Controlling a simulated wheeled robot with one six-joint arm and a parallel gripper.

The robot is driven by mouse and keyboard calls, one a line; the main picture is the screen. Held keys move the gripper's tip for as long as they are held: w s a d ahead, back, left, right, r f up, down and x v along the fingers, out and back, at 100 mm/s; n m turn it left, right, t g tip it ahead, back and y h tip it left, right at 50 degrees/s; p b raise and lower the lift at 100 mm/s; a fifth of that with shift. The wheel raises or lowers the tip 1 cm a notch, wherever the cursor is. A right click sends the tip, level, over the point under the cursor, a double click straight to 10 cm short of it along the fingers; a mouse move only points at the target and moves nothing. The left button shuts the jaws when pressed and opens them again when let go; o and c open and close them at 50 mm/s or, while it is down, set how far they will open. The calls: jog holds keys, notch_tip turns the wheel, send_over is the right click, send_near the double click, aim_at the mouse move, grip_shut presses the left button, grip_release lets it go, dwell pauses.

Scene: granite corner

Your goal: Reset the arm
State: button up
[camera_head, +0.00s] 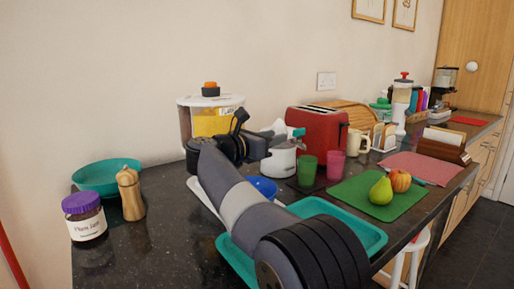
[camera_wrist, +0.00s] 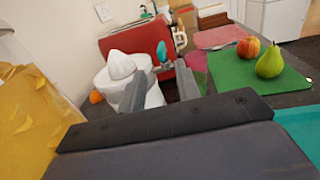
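My arm reaches from the bottom of the head view over the granite counter (camera_head: 150,245). My gripper (camera_head: 285,140) is above the counter, in front of the red toaster (camera_head: 318,132). In the wrist view the two grey fingers of my gripper (camera_wrist: 161,86) stand apart with nothing held between them. A white juicer (camera_head: 283,162) shows just beyond the fingers, and its cone (camera_wrist: 120,64) is left of them in the wrist view. I cannot tell whether the fingers touch it.
A yellow-filled container (camera_head: 211,121) stands behind my wrist. A teal tray (camera_head: 348,226) lies under my arm, with a blue bowl (camera_head: 264,187) nearby. Green and pink cups (camera_head: 307,169) and a green mat (camera_head: 362,205) with a pear (camera_head: 381,191) and an apple (camera_head: 400,181) are right.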

aim_at(296, 130)
jog(key=x, duration=0.9)
jog(key=shift+w+d, duration=0.15)
jog(key=shift+w+d+f+b, duration=0.1)
jog(key=shift+d+b, duration=0.1)
jog(key=shift+b, duration=0.1)
jog(key=shift+a, duration=0.1)
